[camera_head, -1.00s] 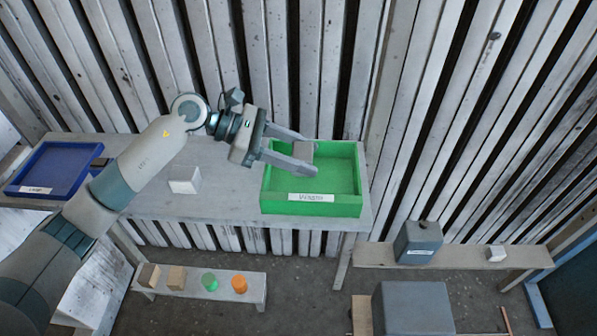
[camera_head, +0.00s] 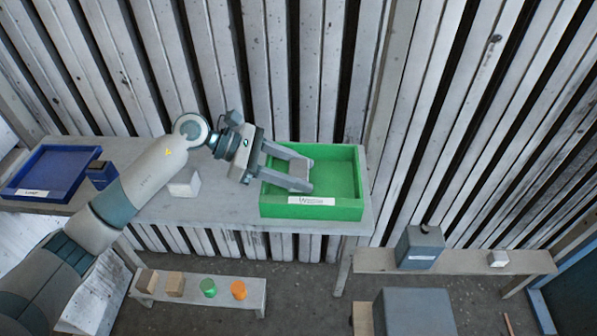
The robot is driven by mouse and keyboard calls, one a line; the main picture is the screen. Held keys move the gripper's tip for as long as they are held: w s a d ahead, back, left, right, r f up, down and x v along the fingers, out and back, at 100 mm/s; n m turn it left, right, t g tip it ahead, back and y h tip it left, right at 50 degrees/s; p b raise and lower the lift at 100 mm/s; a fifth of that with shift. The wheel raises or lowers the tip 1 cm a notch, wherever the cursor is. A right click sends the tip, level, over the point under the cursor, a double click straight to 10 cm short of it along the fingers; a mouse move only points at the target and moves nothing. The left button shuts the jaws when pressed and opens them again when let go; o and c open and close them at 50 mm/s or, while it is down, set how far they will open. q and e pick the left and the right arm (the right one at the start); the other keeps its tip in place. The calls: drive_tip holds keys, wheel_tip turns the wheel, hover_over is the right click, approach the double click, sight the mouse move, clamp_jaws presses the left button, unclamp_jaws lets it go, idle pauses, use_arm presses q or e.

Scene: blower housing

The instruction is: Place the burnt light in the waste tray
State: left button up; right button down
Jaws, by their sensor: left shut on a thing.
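The green tray (camera_head: 346,208) stands on the right end of the grey table. Its front label begins with W, so I take it as the waste tray. My left gripper (camera_head: 301,174) is over the left half of this tray, with its fingers pointing right. It is shut on a small grey piece, which I take as the burnt light; the fingers mostly hide it. I cannot tell whether the piece touches the tray floor. My right gripper is not in view.
A blue tray (camera_head: 52,174) with a small dark-blue block (camera_head: 101,174) beside it is at the table's left. A white block (camera_head: 185,183) lies mid-table. A low bench (camera_head: 200,292) holds several small parts. A grey box (camera_head: 419,247) stands on the right shelf.

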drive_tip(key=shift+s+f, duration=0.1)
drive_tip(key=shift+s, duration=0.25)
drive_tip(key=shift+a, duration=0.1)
use_arm(q)
drive_tip(key=o, duration=1.1)
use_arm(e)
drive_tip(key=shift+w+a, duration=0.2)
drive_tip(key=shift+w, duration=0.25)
use_arm(q)
drive_tip(key=shift+r, duration=0.1)
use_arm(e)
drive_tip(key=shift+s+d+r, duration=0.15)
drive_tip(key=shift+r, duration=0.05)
